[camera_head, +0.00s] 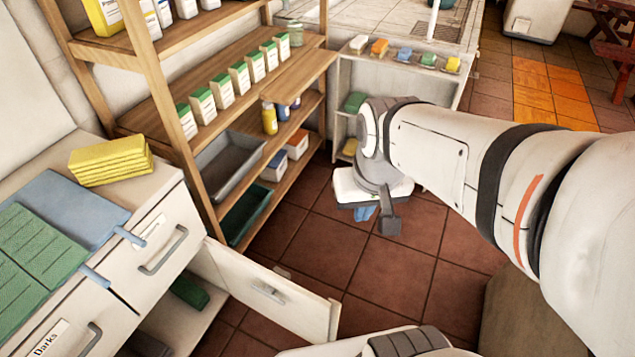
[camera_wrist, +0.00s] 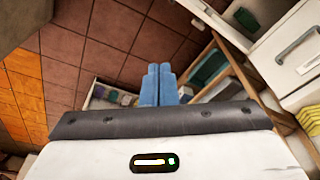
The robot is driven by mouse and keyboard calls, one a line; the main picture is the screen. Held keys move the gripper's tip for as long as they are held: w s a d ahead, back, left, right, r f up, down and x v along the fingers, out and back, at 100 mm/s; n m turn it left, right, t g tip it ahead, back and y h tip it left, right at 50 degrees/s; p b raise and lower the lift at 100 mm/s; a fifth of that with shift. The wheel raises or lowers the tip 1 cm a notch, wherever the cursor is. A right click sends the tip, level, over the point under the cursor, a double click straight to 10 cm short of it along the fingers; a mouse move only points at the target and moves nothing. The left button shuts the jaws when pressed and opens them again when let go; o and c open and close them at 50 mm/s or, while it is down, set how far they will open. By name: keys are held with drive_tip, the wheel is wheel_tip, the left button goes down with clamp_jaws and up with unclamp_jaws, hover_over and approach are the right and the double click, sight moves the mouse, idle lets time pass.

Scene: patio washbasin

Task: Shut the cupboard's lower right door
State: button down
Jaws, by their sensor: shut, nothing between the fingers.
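The cupboard (camera_head: 185,225) stands at the left, with drawers above and doors below. Its lower right door (camera_head: 300,312) stands open, swung out over the floor, with a grey handle (camera_head: 268,292) on its face. Part of the cupboard's drawer front (camera_wrist: 300,55) shows at the right of the wrist view. My gripper (camera_head: 365,213) is over the floor tiles, right of the door and apart from it. Its blue fingers (camera_wrist: 159,82) are together and empty in the wrist view.
A wooden shelf unit (camera_head: 180,135) with boxes and trays stands behind the door. A low white shelf (camera_head: 345,75) is beyond my gripper. A green item (camera_head: 190,291) lies inside the open cupboard. Tiled floor (camera_head: 385,268) between door and gripper is clear.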

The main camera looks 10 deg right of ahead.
drive_tip(key=w+d+f+m+g+y+b, duration=0.15)
drive_tip(key=w+f+b, duration=0.35)
drive_tip(key=f, duration=0.7)
drive_tip(key=w+d+f+m+g+b, duration=0.1)
drive_tip(key=w+f+m+g+b, duration=0.15)
drive_tip(key=f+b, duration=0.65)
drive_tip(key=w+d+f+m+g+y+b, duration=0.1)
drive_tip(key=w+f+m+b, duration=0.25)
drive_tip(key=f, duration=1.15)
drive_tip(key=s+a+f+b, duration=0.3)
drive_tip(key=s+a+f, duration=0.2)
drive_tip(key=f, duration=0.5)
drive_tip(key=shift+g+b, duration=0.3)
drive_tip(key=shift+s, duration=0.1)
